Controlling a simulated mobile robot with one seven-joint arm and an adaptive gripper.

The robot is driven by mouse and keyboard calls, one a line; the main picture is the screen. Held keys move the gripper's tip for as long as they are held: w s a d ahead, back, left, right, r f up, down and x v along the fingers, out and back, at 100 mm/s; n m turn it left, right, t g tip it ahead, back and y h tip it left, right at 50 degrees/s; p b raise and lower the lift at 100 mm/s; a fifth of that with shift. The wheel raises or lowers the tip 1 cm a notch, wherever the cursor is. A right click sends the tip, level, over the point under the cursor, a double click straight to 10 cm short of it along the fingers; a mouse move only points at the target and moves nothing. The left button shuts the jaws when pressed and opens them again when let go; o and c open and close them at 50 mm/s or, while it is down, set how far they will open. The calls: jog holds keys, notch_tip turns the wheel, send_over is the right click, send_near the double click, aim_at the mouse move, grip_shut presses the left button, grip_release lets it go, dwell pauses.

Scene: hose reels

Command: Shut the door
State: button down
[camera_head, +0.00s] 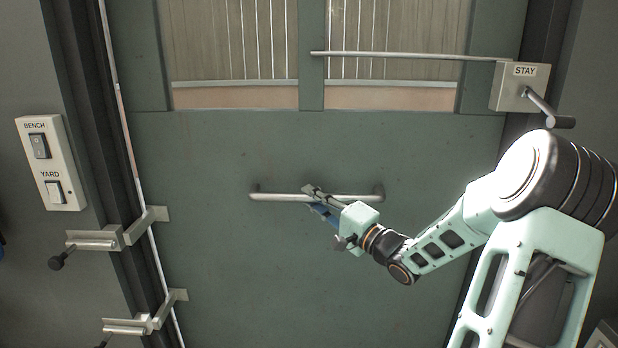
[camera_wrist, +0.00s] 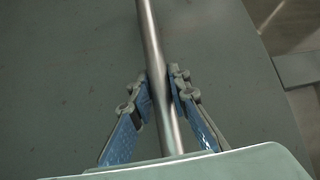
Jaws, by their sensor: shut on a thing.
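The grey-green door (camera_head: 220,240) fills the middle of the head view, with two glazed panes at the top. A thin bright strip runs down its left edge; I cannot tell how wide any gap is. A horizontal metal bar handle (camera_head: 275,197) is fixed across the door. In the wrist view, the bar (camera_wrist: 151,40) runs between the blue-padded fingers of my gripper (camera_wrist: 160,88). Beyond the door's edge there, a lighter surface shows at the upper right.
Two bolts with black knobs, an upper (camera_head: 95,240) and a lower (camera_head: 128,326), sit at the left frame. A box marked STAY (camera_head: 508,90), with a lever and a long rod (camera_head: 400,56), is at upper right. A BENCH/YARD switch plate (camera_head: 50,165) is on the left wall.

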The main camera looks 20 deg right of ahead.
jog(key=shift+s+a+r+y+p, duration=0.15)
jog(key=shift+s+p, duration=0.2)
jog(key=shift+s, duration=0.2)
jog(key=shift+s+a+f+y+p, duration=0.15)
jog(key=shift+s+p, duration=0.15)
jog(key=shift+s, duration=0.25)
jog(key=shift+s+f+n, duration=0.1)
jog(key=shift+f+n, duration=0.1)
jog(key=shift+n, duration=0.1)
jog(key=shift+s, duration=0.1)
jog(key=c, duration=2.2)
grip_release()
jog(key=o, duration=0.4)
jog(key=shift+s+r, duration=0.1)
jog(key=shift+s, duration=0.1)
jog(key=shift+w, duration=0.1)
jog(key=v, duration=1.2)
jog(key=shift+d+r, duration=0.15)
